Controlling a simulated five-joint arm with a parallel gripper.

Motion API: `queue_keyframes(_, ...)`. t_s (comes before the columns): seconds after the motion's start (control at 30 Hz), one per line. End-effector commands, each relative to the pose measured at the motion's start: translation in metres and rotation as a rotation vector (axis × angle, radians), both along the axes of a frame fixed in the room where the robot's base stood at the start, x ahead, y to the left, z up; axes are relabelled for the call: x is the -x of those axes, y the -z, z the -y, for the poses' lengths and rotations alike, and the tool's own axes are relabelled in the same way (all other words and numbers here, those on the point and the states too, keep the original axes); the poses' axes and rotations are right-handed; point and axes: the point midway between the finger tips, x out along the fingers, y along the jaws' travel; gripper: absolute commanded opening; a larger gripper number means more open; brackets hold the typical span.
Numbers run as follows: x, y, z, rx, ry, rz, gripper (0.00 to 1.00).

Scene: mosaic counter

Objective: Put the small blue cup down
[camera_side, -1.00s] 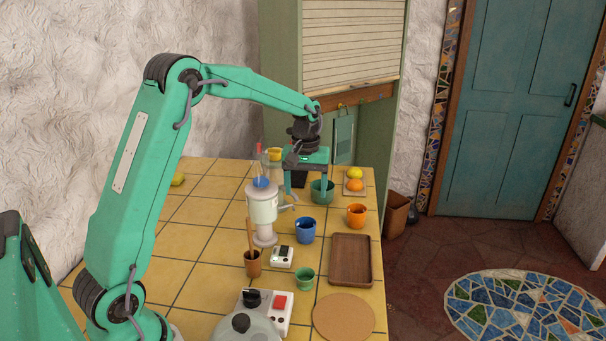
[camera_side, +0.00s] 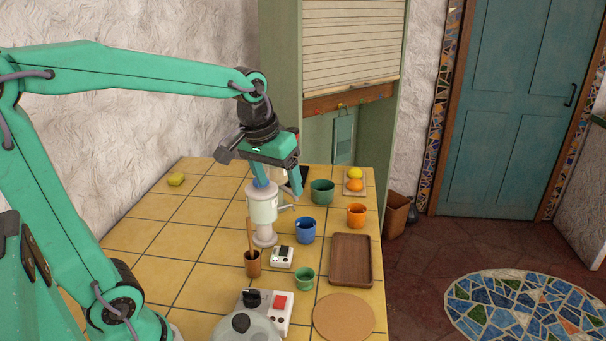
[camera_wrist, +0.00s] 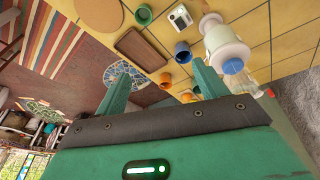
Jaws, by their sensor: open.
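The small blue cup (camera_side: 305,231) stands upright on the yellow tiled counter, right of the white grinder-like machine (camera_side: 263,211). It also shows in the wrist view (camera_wrist: 183,52), beyond my fingers. My gripper (camera_side: 280,181) is open and empty. It hangs tilted above the counter, behind the machine and apart from the blue cup. The machine hides part of the gripper's left finger in the side view. Both fingers are spread in the wrist view (camera_wrist: 162,72).
An orange cup (camera_side: 356,215), green bowl (camera_side: 322,191), small green cup (camera_side: 305,279) and wooden tray (camera_side: 351,259) stand nearby. A brown cup with a stick (camera_side: 253,264) and a small white device (camera_side: 281,257) are in front. The counter's left side is largely clear.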

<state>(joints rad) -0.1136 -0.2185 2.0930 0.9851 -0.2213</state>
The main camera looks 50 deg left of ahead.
Motion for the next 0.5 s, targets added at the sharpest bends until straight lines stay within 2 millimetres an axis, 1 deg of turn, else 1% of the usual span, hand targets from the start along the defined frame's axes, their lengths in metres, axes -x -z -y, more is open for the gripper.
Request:
queue_keyframes(0.03, 0.011, -0.003, 0.005, -0.007, 0.026, 0.019, 0.72)
queue_keyframes(0.23, 0.049, -0.006, 0.019, -0.035, 0.126, 0.082, 0.72)
queue_keyframes(0.4, 0.080, -0.002, 0.029, -0.059, 0.209, 0.136, 0.72)
queue_keyframes(0.5, 0.096, 0.002, 0.033, -0.073, 0.253, 0.163, 0.72)
